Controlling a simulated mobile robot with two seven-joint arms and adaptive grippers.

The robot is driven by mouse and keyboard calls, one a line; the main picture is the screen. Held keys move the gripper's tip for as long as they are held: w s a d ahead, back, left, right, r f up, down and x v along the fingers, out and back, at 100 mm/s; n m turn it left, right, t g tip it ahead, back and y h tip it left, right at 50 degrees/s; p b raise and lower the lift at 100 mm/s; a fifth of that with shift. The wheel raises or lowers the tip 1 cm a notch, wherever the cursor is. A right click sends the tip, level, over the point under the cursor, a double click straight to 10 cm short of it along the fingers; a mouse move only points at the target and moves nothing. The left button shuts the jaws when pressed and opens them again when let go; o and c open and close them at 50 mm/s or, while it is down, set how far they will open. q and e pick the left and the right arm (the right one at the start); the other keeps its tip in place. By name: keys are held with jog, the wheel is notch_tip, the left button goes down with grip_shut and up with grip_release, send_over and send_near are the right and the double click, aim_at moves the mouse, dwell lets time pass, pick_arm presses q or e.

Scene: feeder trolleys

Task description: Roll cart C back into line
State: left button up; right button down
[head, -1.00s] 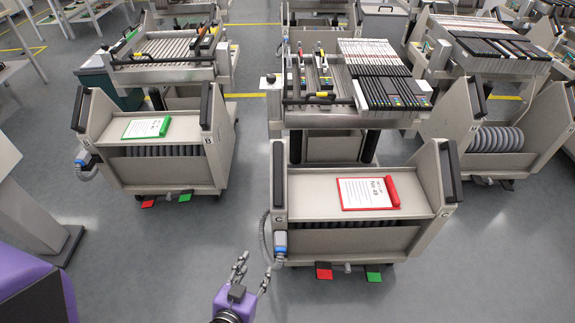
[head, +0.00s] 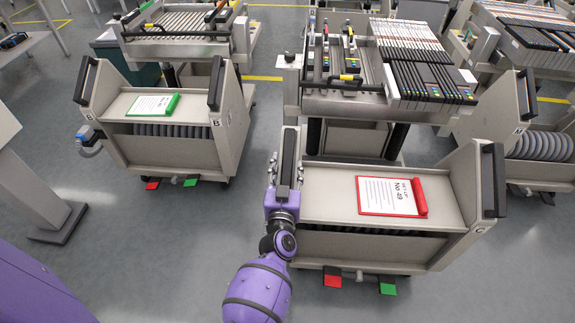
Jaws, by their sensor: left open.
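Cart C (head: 370,246) stands at the front right of the head view, a beige trolley with a black handle on each side panel. A red clipboard (head: 392,196) lies on its shelf, and a red pedal (head: 332,277) and a green pedal (head: 387,286) show at its foot. My left gripper (head: 286,165) is open at the left side panel of cart C, with its fingers on either side of the black handle (head: 288,152). I cannot tell whether the fingers touch it. My right gripper is not in view.
Cart B (head: 168,148) with a green clipboard stands to the left, a little farther back. Another cart (head: 545,160) stands at the right. A grey pedestal (head: 50,220) is at the left edge. Grey floor is clear in front of cart B.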

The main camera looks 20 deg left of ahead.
pick_arm(q)
jog(key=shift+w+a, duration=0.2)
jog(key=shift+w, duration=0.45)
grip_shut()
